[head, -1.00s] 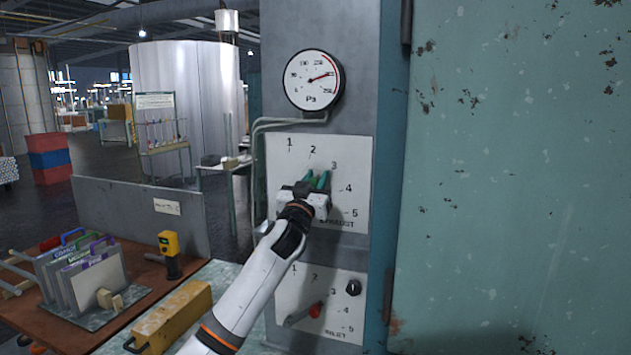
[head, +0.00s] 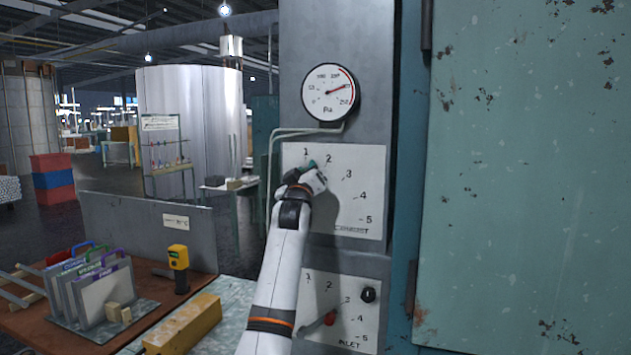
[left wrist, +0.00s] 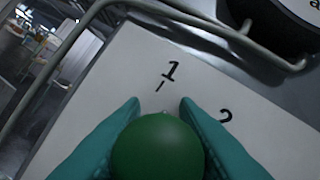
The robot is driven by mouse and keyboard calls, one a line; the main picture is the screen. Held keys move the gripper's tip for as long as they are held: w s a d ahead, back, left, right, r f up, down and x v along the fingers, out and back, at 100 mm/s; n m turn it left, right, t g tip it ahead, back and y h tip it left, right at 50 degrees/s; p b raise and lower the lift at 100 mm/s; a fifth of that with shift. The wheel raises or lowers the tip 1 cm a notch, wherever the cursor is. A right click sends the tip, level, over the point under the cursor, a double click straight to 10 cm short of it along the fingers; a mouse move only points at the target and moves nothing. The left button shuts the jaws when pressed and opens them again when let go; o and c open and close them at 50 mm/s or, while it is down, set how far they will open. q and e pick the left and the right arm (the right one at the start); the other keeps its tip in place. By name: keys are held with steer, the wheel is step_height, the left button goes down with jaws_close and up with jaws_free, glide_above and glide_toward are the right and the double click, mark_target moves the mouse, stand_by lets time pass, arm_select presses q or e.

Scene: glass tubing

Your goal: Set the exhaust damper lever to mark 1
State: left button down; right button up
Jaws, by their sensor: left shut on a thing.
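The exhaust plate (head: 365,215) is a white panel with marks 1 to 5 in an arc, on the grey column. My left gripper (head: 308,166) is at its upper left, near marks 1 and 2, and hides most of the damper lever. In the left wrist view the lever's green round knob (left wrist: 158,148) sits between my two teal fingers, which are shut on it. The knob lies just below the tick of mark 1 (left wrist: 171,70) in that view, with mark 2 to its right. My right gripper is not in view.
A round pressure gauge (head: 330,92) is above the plate, with a pipe (head: 300,130) bending beneath it. The inlet plate (head: 350,335) with a red-knobbed lever (head: 330,318) is below. A green rusty cabinet (head: 530,180) stands at right. A workbench with folders (head: 105,295) is lower left.

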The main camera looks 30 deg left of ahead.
arm_select(q)
steer(key=a+n, duration=0.2)
steer(key=shift+s+a+n+g+y, duration=0.1)
steer(key=shift+s+n+g+y, duration=0.1)
steer(key=shift+n+g+y, duration=0.15)
steer(key=c, duration=1.1)
jaws_free()
steer(key=shift+s, duration=0.1)
steer(key=shift+c, duration=0.2)
steer(key=shift+a, duration=0.15)
